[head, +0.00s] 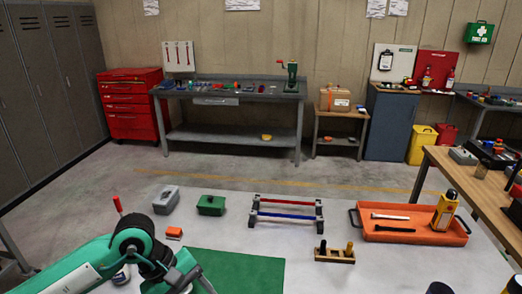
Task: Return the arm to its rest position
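My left arm (75,270), teal with a black joint, comes in from the lower left and reaches over the near left part of the pale table. Nothing is clearly seen held there. My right gripper is not in view.
The pale table (385,270) holds a grey box (166,200), a green box (211,205), a stand with red and blue bars (287,209), a wooden block with pegs (334,255) and an orange tray (413,232) with tools and a yellow bottle (445,211).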

